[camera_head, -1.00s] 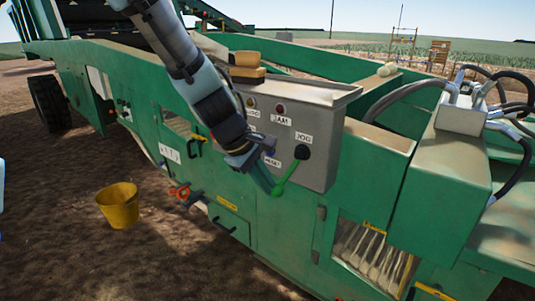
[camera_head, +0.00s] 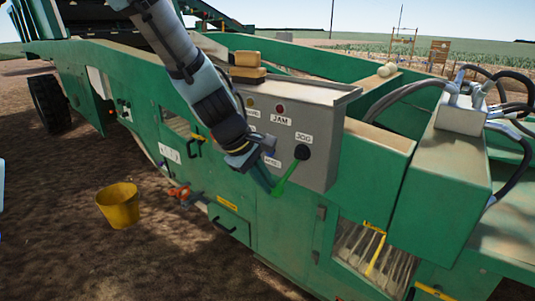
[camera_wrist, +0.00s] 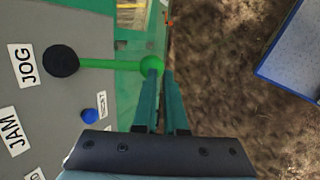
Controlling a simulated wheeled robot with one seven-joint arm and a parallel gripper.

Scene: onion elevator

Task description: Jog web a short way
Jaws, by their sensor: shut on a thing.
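The JOG lever is a green rod with a ball end (camera_wrist: 152,65) on a round black pivot (camera_wrist: 61,60). In the head view the lever (camera_head: 288,177) slopes down and left from its pivot. My gripper (camera_wrist: 160,72) is shut on the ball end, with its fingers partly hiding it. In the head view my gripper (camera_head: 268,185) reaches the lever's lower end in front of the grey control box (camera_head: 320,115). The web (camera_head: 360,252) shows as pale slats behind a window low on the green machine, with one yellow slat (camera_head: 376,256) among them.
A red lamp (camera_head: 280,108) labelled JAM and a blue button (camera_wrist: 89,116) are on the box. A yellow bucket (camera_head: 119,206) stands on the soil at left. Hoses (camera_head: 500,90) curve over the machine at right. Open soil lies in front.

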